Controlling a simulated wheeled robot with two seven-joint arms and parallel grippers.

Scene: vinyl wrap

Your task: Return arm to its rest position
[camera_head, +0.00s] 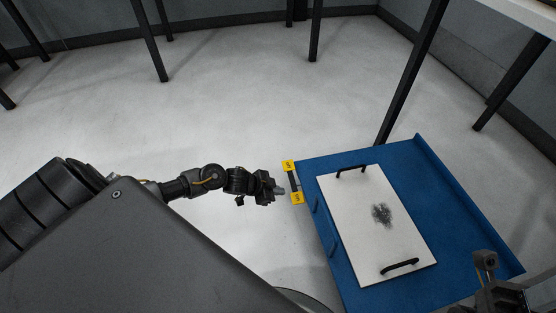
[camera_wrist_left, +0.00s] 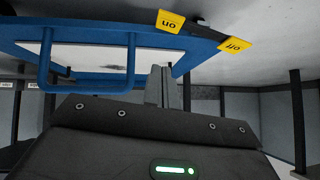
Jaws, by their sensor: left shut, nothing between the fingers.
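My left gripper (camera_head: 281,190) is just left of the blue table, close to the yellow tags on its edge. Its fingers are together with nothing between them; they also show in the left wrist view (camera_wrist_left: 160,84). The left arm reaches in from the left over the pale floor. Part of my right arm (camera_head: 487,275) shows at the lower right over the table, but its fingertips cannot be made out clearly.
The blue table (camera_head: 455,215) carries a white board (camera_head: 345,205) with two black handles and a dark speckled patch (camera_head: 382,214). Two yellow tags, an "on" tag (camera_wrist_left: 171,21) and an "off" tag (camera_wrist_left: 235,44), sit at its edge. Black table legs (camera_head: 410,75) stand behind.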

